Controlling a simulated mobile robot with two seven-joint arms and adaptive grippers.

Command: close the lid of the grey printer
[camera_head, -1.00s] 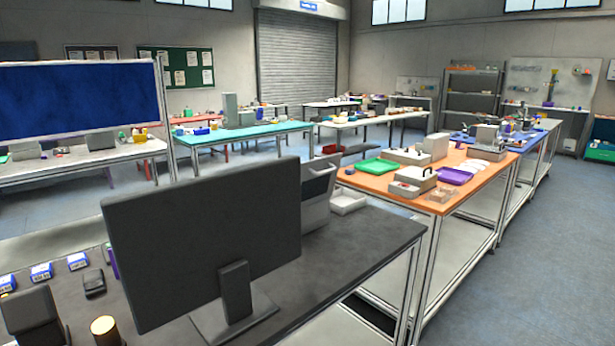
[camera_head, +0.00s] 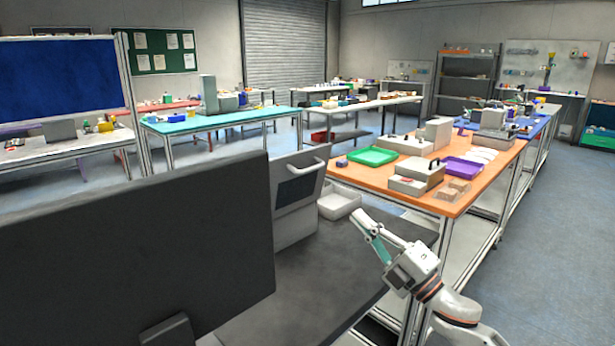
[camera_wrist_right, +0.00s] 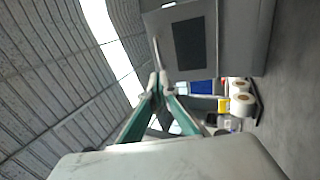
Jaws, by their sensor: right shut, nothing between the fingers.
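The grey printer (camera_head: 294,222) stands on the dark table behind the monitor. Its lid (camera_head: 300,180) has a dark window and a pale bar handle (camera_head: 309,165) and looks raised and tilted; the monitor hides part of the printer. In the right wrist view the grey printer (camera_wrist_right: 240,42) shows turned sideways, with the dark window and the handle near the fingertips. My right gripper (camera_head: 359,219) is shut and empty, to the right of the printer and apart from it in the head view. Its fingertips (camera_wrist_right: 160,80) meet in the wrist view. My left gripper is not in view.
The large dark monitor (camera_head: 140,250) blocks the left front. A white open tray (camera_head: 338,205) sits right of the printer, near my right gripper. The dark tabletop (camera_head: 310,280) in front of the printer is clear. An orange table (camera_head: 470,200) with several items stands beyond.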

